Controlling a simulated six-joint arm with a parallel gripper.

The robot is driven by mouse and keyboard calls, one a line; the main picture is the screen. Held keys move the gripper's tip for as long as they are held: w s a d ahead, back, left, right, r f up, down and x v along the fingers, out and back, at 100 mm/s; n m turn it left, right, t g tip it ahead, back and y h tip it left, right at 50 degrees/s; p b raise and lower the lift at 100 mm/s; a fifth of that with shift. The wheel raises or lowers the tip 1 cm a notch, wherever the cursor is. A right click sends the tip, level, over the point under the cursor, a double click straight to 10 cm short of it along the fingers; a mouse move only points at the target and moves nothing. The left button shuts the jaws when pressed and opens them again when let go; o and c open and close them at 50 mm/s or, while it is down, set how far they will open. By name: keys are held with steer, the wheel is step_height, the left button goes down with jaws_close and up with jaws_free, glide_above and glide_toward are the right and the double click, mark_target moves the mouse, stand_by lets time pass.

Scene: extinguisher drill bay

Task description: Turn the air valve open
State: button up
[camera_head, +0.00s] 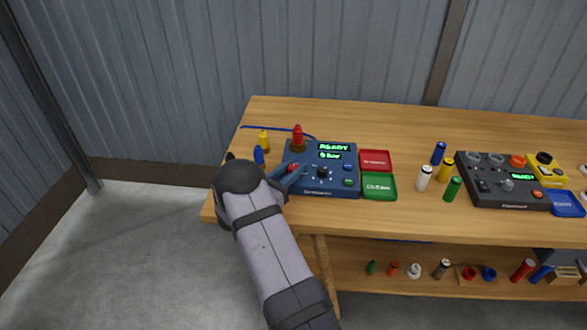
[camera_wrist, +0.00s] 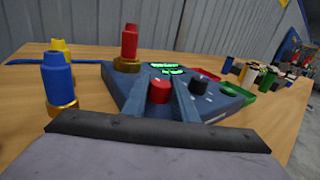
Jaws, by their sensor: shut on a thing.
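The blue control station (camera_head: 338,185) sits at the left end of the wooden bench, and its green display (camera_head: 332,151) reads READY and what looks like 0 bar. A red knob (camera_head: 292,167) is on its left side; I take it for the air valve. In the wrist view the red knob (camera_wrist: 159,89) shows between the two blue-grey fingers of my gripper (camera_wrist: 168,92). My gripper (camera_head: 290,176) is shut on this knob. The fingers hide part of the panel and any marks near the knob.
A red extinguisher (camera_head: 298,137) stands in a ring at the station's back left. A blue bottle (camera_head: 259,156) and a yellow one (camera_head: 264,141) stand close by. Red (camera_head: 376,161) and green (camera_head: 379,186) trays adjoin the right side. A dark second station (camera_head: 500,185) is farther right.

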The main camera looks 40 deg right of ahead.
mark_target(294, 167)
steer(key=shift+f+g+b, duration=0.1)
steer(key=shift+g+b, duration=0.2)
steer(key=m+g+b, duration=0.1)
steer(key=g+b, duration=0.1)
steer(key=m+g+b, duration=0.1)
steer(key=m+b, duration=0.1)
steer(key=shift+f+g, duration=0.2)
steer(key=shift+g, duration=0.2)
steer(key=m+g+b, duration=0.2)
steer(key=g+b, duration=0.1)
steer(key=shift+r, duration=0.1)
steer(key=shift+m+g+y+b, duration=0.5)
steer(key=shift+m+g+b, duration=0.4)
steer(key=shift+g+b, duration=0.75)
steer(key=shift+r+m+g+y+b, duration=0.25)
steer(key=shift+m+g+b, duration=0.2)
steer(key=shift+b, duration=0.3)
steer(key=o, duration=1)
steer(key=shift+o, duration=0.2)
steer(key=shift+r, duration=0.1)
step_height(294, 167, up, 10)
steer(key=shift+f+p, duration=0.15)
steer(key=shift+p, duration=0.85)
